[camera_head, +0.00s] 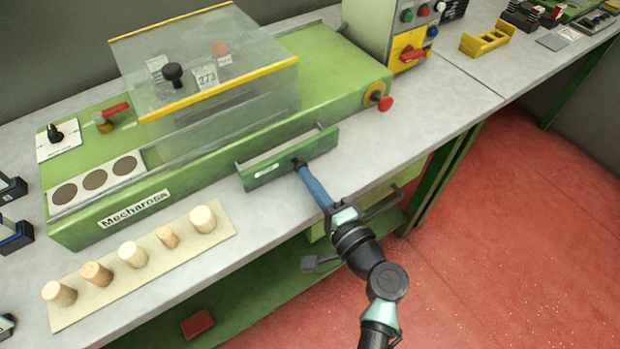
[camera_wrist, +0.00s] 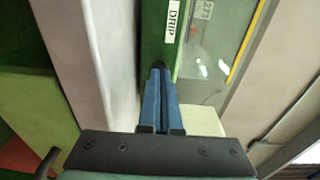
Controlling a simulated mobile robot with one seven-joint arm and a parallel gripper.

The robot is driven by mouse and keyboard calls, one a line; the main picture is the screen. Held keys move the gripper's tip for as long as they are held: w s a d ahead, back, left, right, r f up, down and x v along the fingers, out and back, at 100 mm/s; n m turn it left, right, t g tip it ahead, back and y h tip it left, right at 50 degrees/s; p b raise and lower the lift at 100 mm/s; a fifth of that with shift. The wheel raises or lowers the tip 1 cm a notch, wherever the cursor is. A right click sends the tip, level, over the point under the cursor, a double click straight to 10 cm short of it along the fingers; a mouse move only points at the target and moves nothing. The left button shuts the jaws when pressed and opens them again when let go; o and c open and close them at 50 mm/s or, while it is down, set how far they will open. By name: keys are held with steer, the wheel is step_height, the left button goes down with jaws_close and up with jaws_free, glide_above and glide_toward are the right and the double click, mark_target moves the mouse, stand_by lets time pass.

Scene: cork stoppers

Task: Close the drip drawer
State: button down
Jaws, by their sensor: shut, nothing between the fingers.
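The drip drawer (camera_head: 290,158) has a green front with a white label and sticks out from the front of the green machine (camera_head: 340,70). In the wrist view its green front (camera_wrist: 153,45) carries a label reading "DRIP". My gripper (camera_head: 298,163) is shut and empty, with its fingertips at the drawer front, near its middle. In the wrist view the blue fingers (camera_wrist: 157,72) lie together with dark tips at the drawer's face. I cannot tell whether they touch it. The inside of the drawer is mostly hidden behind its front.
A beige strip (camera_head: 190,248) with several cork stoppers lies on the grey bench (camera_head: 430,120), left of the drawer. A clear guard (camera_head: 215,60) with yellow edges covers the machine's middle. A red knob (camera_head: 385,103) sticks out at its right end. Bench between knob and drawer is clear.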

mark_target(293, 162)
steer(key=b+x, duration=0.2)
steer(key=x, duration=0.2)
steer(key=shift+w+a+f+b, duration=0.1)
steer(key=shift+w+a+b, duration=0.05)
steer(key=shift+a+b, duration=0.2)
steer(key=shift+w+a, duration=0.15)
steer(key=shift+w, duration=0.2)
steer(key=shift+r, duration=0.45)
